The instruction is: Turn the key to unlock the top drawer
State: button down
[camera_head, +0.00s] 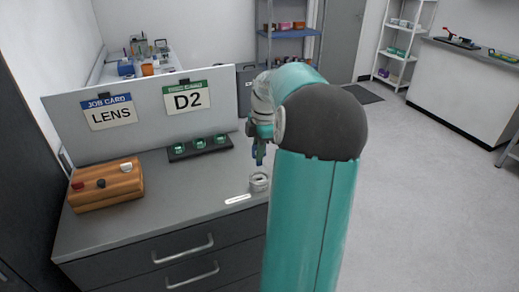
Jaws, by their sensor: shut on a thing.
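My gripper (259,158) is at the end of my teal arm, above the right end of the grey worktop. It is shut on a small, dark bluish thing that is too small to identify; I cannot tell whether it is the key. A short pale cylinder (259,181) stands on the worktop just below my gripper. The top drawer (150,262) is dark grey, with a bar handle (183,248), and looks closed. A second drawer handle (191,274) shows below it. No lock is clearly visible, and my arm hides the right side of the drawers.
A wooden block (106,188) with several coloured knobs is at the left of the worktop. A black tray (200,149) holding green pieces lies at the back. Behind stands a panel (140,132) with cards reading LENS and D2. A white label (237,199) lies near the cylinder.

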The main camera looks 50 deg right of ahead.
aim_at(258, 164)
jog(key=shift+f, duration=2.7)
jog(key=shift+f, duration=1.3)
jog(key=m, duration=0.3)
jog(key=shift+m, duration=0.3)
jog(key=shift+m, duration=0.4)
jog(key=shift+d+m+h, duration=0.1)
jog(key=shift+m+h, duration=0.2)
jog(key=shift+m, duration=0.9)
